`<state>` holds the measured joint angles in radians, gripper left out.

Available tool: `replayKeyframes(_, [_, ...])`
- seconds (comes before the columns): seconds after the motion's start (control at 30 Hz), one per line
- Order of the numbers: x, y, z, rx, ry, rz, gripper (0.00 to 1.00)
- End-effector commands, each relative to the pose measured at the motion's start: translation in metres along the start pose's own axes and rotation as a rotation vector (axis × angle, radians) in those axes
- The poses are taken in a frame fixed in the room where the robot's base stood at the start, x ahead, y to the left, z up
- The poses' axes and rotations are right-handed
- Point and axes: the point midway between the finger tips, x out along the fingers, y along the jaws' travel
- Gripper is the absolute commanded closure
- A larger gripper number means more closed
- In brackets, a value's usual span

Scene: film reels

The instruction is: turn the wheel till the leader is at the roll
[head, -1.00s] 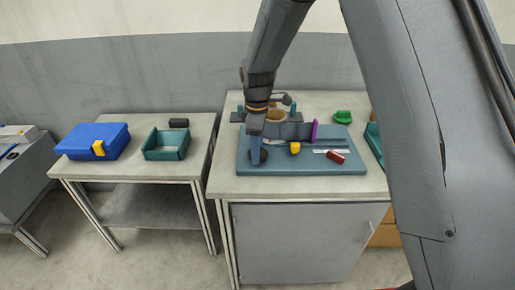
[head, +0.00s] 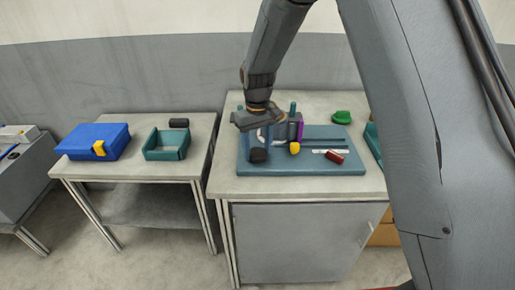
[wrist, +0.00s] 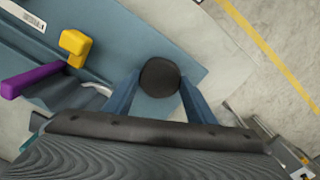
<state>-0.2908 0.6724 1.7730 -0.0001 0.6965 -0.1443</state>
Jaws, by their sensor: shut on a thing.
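My gripper (head: 258,142) points down at the left part of a blue-teal board (head: 310,170). In the wrist view, its two blue fingers (wrist: 159,82) stand on either side of a dark round knob (wrist: 159,77) and are shut on it. The knob also shows in the head view (head: 258,156). To its right is a grey block with a purple end piece (head: 300,128), which also shows in the wrist view (wrist: 35,80). A yellow piece (head: 295,148) is beside it. I cannot tell which part is the leader; my gripper hides part of the mechanism.
A red cylinder (head: 334,157) and a white strip (head: 352,151) lie on the board's right part. A green object (head: 342,117) is behind it. On the left table (head: 120,174) are a blue case (head: 92,141), an open teal tray (head: 166,155) and a black object (head: 179,122).

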Motion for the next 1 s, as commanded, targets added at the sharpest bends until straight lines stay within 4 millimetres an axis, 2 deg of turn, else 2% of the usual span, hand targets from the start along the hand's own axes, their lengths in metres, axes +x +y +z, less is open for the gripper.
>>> replayKeyframes(0.6, [-0.0014, 0.0008, -0.0008, 0.581, 0.003, 0.000, 0.72])
replayKeyframes(1.0, [-0.0013, 0.0010, -0.0007, 0.861, 0.003, -0.001, 0.72])
